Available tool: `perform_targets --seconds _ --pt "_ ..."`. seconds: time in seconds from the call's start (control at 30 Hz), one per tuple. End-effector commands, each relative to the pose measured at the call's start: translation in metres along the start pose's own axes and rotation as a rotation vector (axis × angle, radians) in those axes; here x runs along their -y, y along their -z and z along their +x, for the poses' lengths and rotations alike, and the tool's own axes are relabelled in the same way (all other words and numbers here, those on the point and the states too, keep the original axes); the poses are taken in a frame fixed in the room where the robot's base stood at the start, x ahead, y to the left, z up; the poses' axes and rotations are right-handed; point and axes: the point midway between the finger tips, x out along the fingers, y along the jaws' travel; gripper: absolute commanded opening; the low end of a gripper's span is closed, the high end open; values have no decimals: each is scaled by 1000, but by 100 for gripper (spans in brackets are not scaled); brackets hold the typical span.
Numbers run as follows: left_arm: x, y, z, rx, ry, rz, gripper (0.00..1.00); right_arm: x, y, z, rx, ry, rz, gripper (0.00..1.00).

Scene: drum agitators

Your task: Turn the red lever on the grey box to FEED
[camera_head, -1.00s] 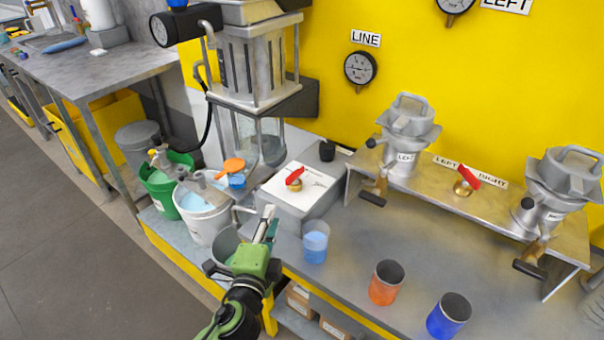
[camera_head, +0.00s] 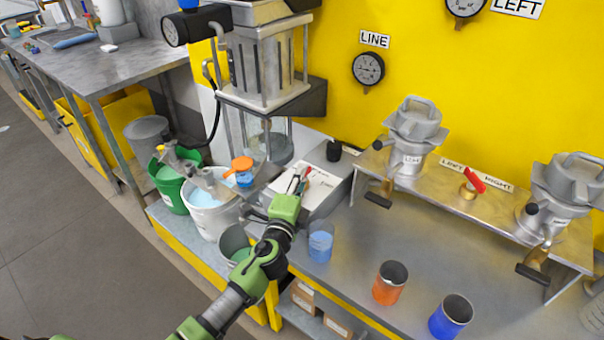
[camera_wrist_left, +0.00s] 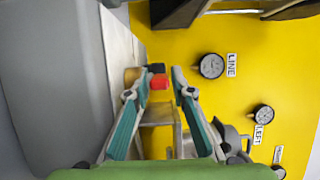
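The grey box (camera_head: 325,192) stands on the bench below the LINE gauge, with a white plate on top. Its red lever (camera_head: 307,171) is partly hidden by my left gripper (camera_head: 298,180) in the head view. In the left wrist view the red lever (camera_wrist_left: 159,81) shows between the two fingertips, beside a brass hub (camera_wrist_left: 132,77). The left gripper (camera_wrist_left: 160,74) is open, with a visible gap on the right side of the lever; contact on the other side cannot be told. The plate's lettering is too small to read. My right gripper is out of view.
A blue-filled beaker (camera_head: 320,246) stands just in front of the box. Orange (camera_head: 389,288) and blue (camera_head: 450,318) cups stand further right. A white bucket (camera_head: 208,218) and green bucket (camera_head: 170,192) are left. Another red lever (camera_head: 474,181) sits on the metal shelf.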

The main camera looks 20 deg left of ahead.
Motion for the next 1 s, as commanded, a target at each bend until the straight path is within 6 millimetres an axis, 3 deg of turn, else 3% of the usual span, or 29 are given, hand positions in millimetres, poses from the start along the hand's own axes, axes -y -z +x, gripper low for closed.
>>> perform_targets --seconds 0.2,0.47,0.57,1.0 --pt "0 1 13 -1 0 -1 22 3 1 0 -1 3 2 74" --pt "0 0 13 -1 0 -1 22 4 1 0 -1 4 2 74" --pt "0 0 13 -1 0 -1 0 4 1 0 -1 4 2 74" --pt "0 -1 13 -54 -1 2 0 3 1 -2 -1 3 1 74"
